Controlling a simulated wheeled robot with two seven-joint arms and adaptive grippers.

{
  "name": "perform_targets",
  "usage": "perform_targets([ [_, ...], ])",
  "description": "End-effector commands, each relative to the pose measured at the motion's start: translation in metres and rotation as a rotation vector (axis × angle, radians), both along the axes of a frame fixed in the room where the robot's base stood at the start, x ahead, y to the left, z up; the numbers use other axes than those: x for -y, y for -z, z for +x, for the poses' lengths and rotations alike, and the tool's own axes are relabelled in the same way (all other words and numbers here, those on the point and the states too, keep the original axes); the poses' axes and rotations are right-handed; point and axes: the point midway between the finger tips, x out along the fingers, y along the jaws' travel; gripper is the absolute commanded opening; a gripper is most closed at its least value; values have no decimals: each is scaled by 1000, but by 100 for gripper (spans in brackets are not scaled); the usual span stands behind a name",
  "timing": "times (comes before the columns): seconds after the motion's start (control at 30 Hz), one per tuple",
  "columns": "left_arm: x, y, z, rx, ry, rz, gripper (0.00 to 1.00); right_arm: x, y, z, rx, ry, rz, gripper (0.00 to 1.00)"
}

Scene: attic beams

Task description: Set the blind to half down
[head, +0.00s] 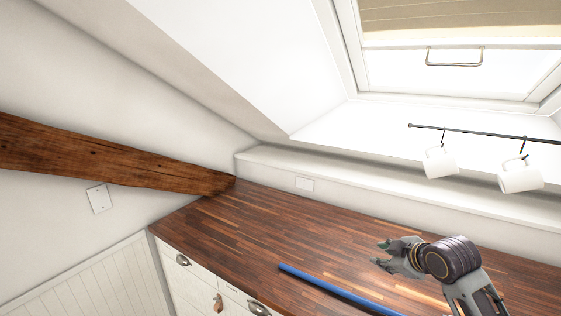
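The blind (450,18) is beige and hangs in the roof window at the top right. The blind's top end is out of frame. A metal handle (454,64) hangs below the blind's bottom edge. My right gripper (382,253) is over the wooden countertop, well below and left of the handle. Its fingers are apart and nothing is between them. My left gripper is not in view.
A blue rod (335,290) lies along the countertop (255,230) near its front edge. Two white mugs (440,163) hang from a dark rail (480,133) below the window. A wooden beam (110,160) crosses the left wall. Drawers (188,268) are under the countertop.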

Motion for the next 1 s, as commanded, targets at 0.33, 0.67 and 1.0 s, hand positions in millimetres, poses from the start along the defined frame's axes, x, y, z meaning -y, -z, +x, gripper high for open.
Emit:
perform_targets([
  [0.33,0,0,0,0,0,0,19,-27,84,-56,-165,143,106,34],
  [0.67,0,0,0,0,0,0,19,-47,144,-118,-307,307,194,34],
  [1.0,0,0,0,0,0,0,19,-61,188,-186,-439,496,268,34],
])
